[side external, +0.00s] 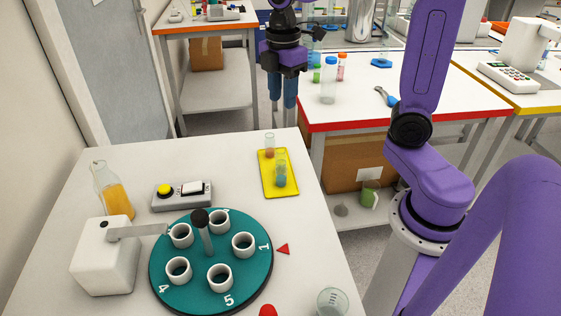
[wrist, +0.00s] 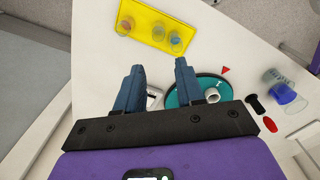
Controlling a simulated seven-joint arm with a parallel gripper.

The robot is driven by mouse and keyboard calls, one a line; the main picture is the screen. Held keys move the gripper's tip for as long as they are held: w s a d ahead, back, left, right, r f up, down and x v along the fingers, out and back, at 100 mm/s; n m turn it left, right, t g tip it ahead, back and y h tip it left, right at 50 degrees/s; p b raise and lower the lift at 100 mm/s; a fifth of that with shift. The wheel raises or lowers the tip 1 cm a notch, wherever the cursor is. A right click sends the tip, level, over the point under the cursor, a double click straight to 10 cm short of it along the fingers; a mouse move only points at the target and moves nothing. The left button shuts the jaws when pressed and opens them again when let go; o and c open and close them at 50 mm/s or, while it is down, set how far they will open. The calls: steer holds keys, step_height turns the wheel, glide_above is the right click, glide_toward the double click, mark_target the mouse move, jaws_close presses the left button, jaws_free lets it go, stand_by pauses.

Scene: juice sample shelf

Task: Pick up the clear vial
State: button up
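A yellow tray (side external: 268,184) stands near the far right edge of the white table and holds small glass vials. In the side view, a vial with reddish-brown contents (side external: 269,147) is at its far end and a vial with blue contents (side external: 281,181) is nearer. A clear glass outline (side external: 280,158) shows just behind the blue one, partly overlapped. The wrist view shows three vials on the tray (wrist: 150,8); the middle one (wrist: 157,34) looks most like the clear vial, but I cannot be sure. My gripper (side external: 283,104) is open and empty, above and beyond the tray; its blue fingers (wrist: 160,64) are apart.
A teal turntable (side external: 245,285) with several white cups and a central post stands in front. A white device (side external: 105,258), a button box (side external: 182,195) and an orange-juice bottle (side external: 115,197) stand left. Bare table surrounds the tray.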

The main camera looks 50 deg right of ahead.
mark_target(280, 150)
step_height(280, 150, down, 12)
steer(key=shift+w+a+f, duration=0.1)
steer(key=shift+f, duration=1.25)
steer(key=shift+w+a+f, duration=0.1)
steer(key=shift+f, duration=1.25)
steer(key=c, duration=0.7)
